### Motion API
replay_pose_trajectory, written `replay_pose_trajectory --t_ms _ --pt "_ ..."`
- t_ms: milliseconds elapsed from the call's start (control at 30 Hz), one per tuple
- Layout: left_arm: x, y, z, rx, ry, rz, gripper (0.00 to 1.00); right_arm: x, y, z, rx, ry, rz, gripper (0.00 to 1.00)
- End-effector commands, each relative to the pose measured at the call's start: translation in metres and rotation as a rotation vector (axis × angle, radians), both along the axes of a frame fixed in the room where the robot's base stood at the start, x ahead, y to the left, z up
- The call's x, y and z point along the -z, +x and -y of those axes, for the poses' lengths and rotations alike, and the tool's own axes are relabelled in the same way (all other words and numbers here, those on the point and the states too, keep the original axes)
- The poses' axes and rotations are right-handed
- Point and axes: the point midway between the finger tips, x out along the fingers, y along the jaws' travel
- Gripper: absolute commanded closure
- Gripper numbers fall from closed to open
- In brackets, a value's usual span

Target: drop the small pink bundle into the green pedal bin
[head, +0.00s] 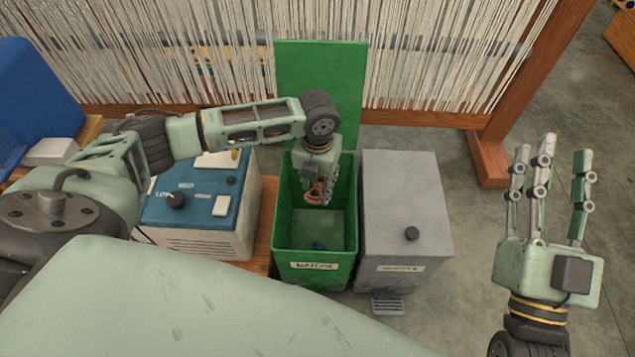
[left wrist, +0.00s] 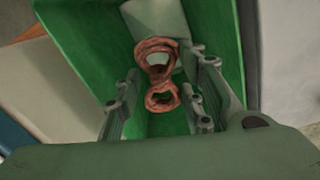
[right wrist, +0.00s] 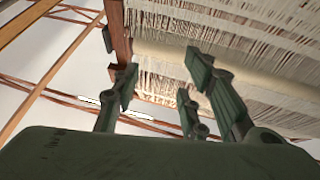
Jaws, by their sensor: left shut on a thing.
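The small pink bundle (head: 315,191) is a twisted, figure-eight skein. My left gripper (head: 322,190) is shut on it and holds it over the open mouth of the green pedal bin (head: 314,273). The bin's lid (head: 322,85) stands up at the back. In the left wrist view the bundle (left wrist: 160,75) hangs between the fingers (left wrist: 160,105), with the green bin walls around and below it. My right gripper (head: 548,190) is open and empty at the right, with fingers pointing up.
A grey pedal bin (head: 408,210) with its lid closed stands right beside the green one. A blue-topped machine (head: 195,205) stands on its left. A wooden loom (head: 490,130) with hanging white threads is behind. The floor (head: 455,220) to the right is clear.

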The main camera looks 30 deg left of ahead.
Motion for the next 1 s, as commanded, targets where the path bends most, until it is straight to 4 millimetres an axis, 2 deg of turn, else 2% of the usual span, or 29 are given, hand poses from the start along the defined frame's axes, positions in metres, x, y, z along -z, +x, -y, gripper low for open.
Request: replay_pose_trajectory --t_ms 267,633,667,700,900,1000 --pt "0.004 0.000 0.000 0.000 0.000 0.000 0.76 -0.021 -0.013 0.001 -0.006 0.034 0.120 0.60" --pt "0.004 0.000 0.000 0.000 0.000 0.000 0.76 -0.025 -0.015 0.001 -0.007 0.040 0.140 0.60" --pt "0.004 0.000 0.000 0.000 0.000 0.000 0.62 -0.024 -0.015 0.001 -0.007 0.040 0.140 0.60" --pt "0.004 0.000 0.000 0.000 0.000 0.000 0.58 -0.024 -0.015 0.001 -0.007 0.040 0.140 0.60" --pt "0.004 0.000 0.000 0.000 0.000 0.000 0.42 -0.024 -0.015 0.001 -0.007 0.040 0.139 0.60" --pt "0.004 0.000 0.000 0.000 0.000 0.000 0.42 -0.024 -0.015 0.001 -0.007 0.040 0.139 0.60"
